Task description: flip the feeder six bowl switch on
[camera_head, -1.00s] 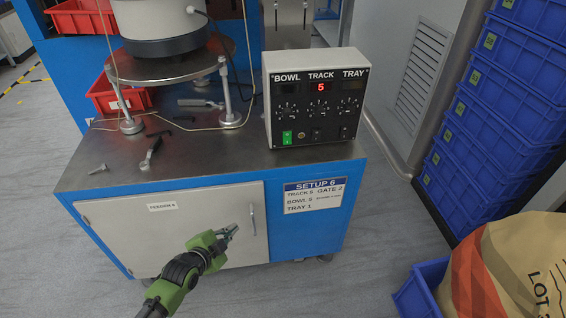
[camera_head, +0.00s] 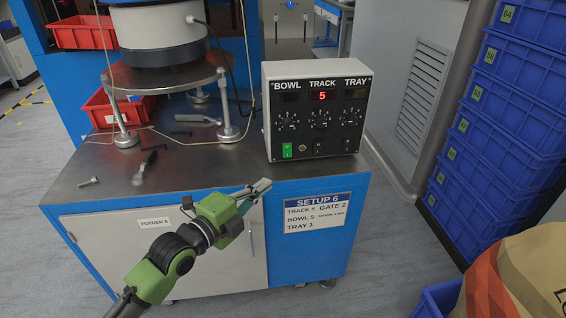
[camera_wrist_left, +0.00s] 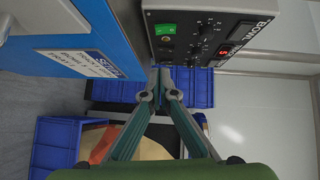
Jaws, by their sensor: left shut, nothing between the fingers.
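The feeder control box (camera_head: 335,72) stands on the bench, with BOWL, TRACK and TRAY columns. A green switch (camera_head: 287,151) sits at its lower left, below the BOWL dial (camera_head: 287,122); darker switches lie to its right. Its position, on or off, is too small to tell. The TRACK display (camera_head: 319,96) shows a red 5; the BOWL display is dark. My left gripper (camera_head: 264,186) is shut and empty, in front of the bench edge, below and apart from the box. In the left wrist view its fingertips (camera_wrist_left: 160,78) are together, and the green switch (camera_wrist_left: 165,29) shows above them.
The feeder bowl (camera_head: 160,35) stands on a round plate at the left. A wrench (camera_head: 145,167), a bolt (camera_head: 88,182) and a red bin (camera_head: 108,113) are on the bench. Blue crates (camera_head: 490,135) are stacked at right, with a sack (camera_head: 515,280) below.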

